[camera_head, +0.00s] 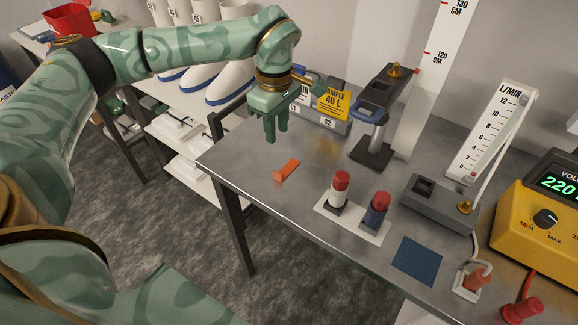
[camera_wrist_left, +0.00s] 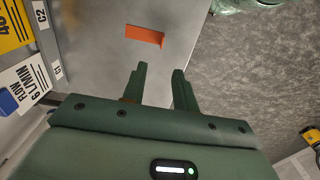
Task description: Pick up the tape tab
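The orange tape tab (camera_head: 286,171) lies on the grey bench top near its left edge, with one end bent up. In the left wrist view the tape tab (camera_wrist_left: 144,35) lies beyond the fingertips, apart from them. My left gripper (camera_head: 277,136) points down above the bench, behind the tab in the head view. In the left wrist view the two fingers of my left gripper (camera_wrist_left: 160,70) stand apart with nothing between them. My right gripper is not in view.
A white plate (camera_head: 352,229) with two red-topped pieces stands right of the tab. A grey holder with yellow and white cards (camera_head: 333,103) and a clamp stand (camera_head: 372,151) are behind. A blue square (camera_head: 417,260) lies at front right. Bench around the tab is clear.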

